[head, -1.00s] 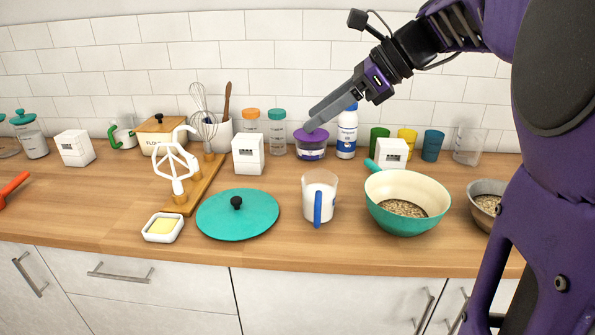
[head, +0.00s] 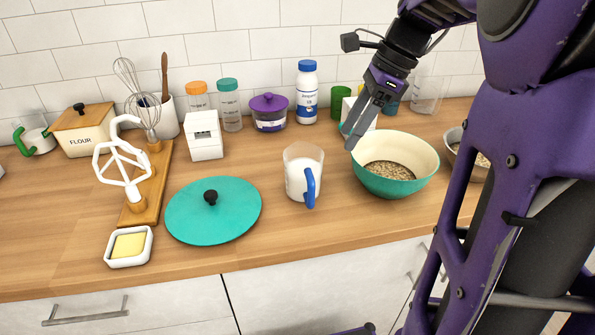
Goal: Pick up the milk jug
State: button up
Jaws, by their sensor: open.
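The milk jug (head: 299,176) is a clear jug with white milk inside and a blue handle toward the front right. It stands upright on the wooden counter, left of the teal and cream bowl. My gripper (head: 351,143) is open and empty, with its fingers pointing down and left. In the picture it is above and right of the jug, over the bowl's back left rim. The gap between its fingers is hard to make out from this angle.
The bowl (head: 370,187) with grain stands close right of the jug. A teal lid (head: 190,222) lies to the left. Behind stand a purple-lidded jar (head: 270,118) and a white bottle (head: 307,98). Bare counter (head: 300,235) lies in front of the jug.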

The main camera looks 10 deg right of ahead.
aim_at(314, 193)
jog(key=b+x, duration=0.3)
jog(key=x, duration=1.4)
jog(key=shift+a, duration=0.1)
grip_shut()
dwell(0.9)
